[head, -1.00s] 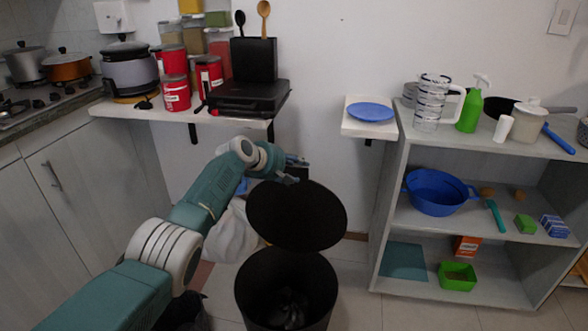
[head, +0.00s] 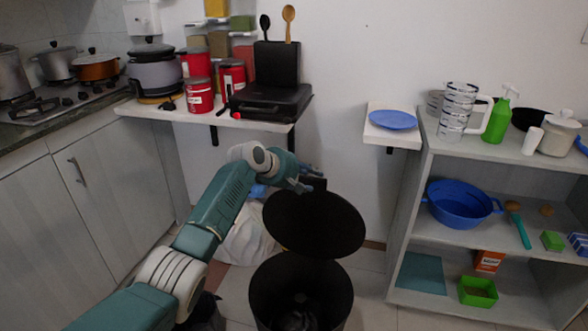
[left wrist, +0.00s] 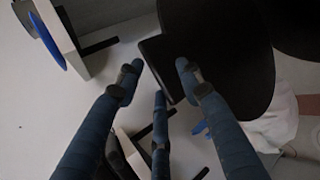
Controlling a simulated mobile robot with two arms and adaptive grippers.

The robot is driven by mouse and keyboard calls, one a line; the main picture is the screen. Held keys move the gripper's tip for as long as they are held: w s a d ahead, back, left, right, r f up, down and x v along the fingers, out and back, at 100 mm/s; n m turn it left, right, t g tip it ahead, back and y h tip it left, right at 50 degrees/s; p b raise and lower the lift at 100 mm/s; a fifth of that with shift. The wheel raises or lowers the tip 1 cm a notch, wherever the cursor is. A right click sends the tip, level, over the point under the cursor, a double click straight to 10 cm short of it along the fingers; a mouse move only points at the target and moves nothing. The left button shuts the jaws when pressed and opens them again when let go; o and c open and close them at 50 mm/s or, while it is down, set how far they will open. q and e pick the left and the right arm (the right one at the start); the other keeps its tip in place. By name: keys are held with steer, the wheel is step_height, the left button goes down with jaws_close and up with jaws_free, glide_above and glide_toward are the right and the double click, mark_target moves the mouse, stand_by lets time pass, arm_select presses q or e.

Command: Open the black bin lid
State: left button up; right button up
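The black bin (head: 262,302) stands on the floor at the lower middle of the head view, its mouth uncovered and its dark inside showing. Its round black lid (head: 315,225) is raised and tilted up behind the mouth. My left gripper (head: 306,180) is at the lid's upper back edge, beside a small dark block there. My right gripper is not in view.
A counter shelf (head: 165,110) with red cans and a black appliance (head: 270,103) is above and behind my left arm. A small shelf with a blue plate (head: 393,119) and a grey shelf unit (head: 400,230) stand right. A white bag (head: 245,243) lies behind the bin.

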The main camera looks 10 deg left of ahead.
arm_select(q)
steer(key=r+v, duration=0.1)
steer(key=v, duration=0.8)
steer(key=shift+w, duration=0.2)
